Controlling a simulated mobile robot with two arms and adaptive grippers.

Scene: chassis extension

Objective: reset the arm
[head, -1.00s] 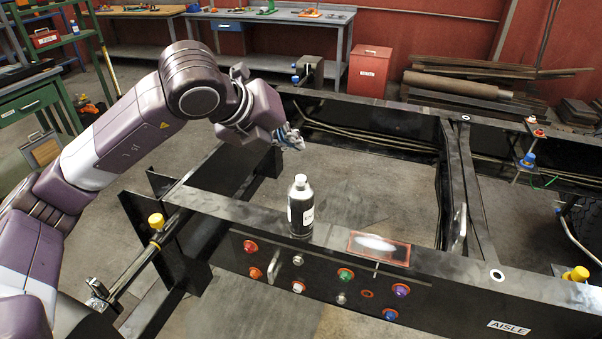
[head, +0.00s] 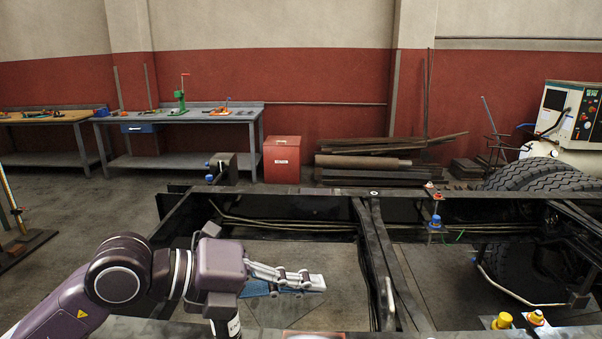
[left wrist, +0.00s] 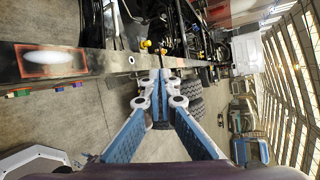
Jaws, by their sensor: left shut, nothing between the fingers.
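My left arm comes in from the lower left in the head view. Its gripper (head: 312,284) is shut and empty, held over the opening of the black chassis frame (head: 280,190) and pointing right. In the left wrist view the two blue-padded fingers (left wrist: 160,76) meet at their tips with nothing between them. My right gripper is in neither view.
A red-bordered plate with a white patch (left wrist: 48,61) lies on the near rail in the left wrist view. Yellow caps (head: 502,321) stand at the right. Behind the chassis are a red bin (head: 282,158), stacked pipes (head: 362,161), a workbench (head: 180,117) and large tyres (head: 525,175).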

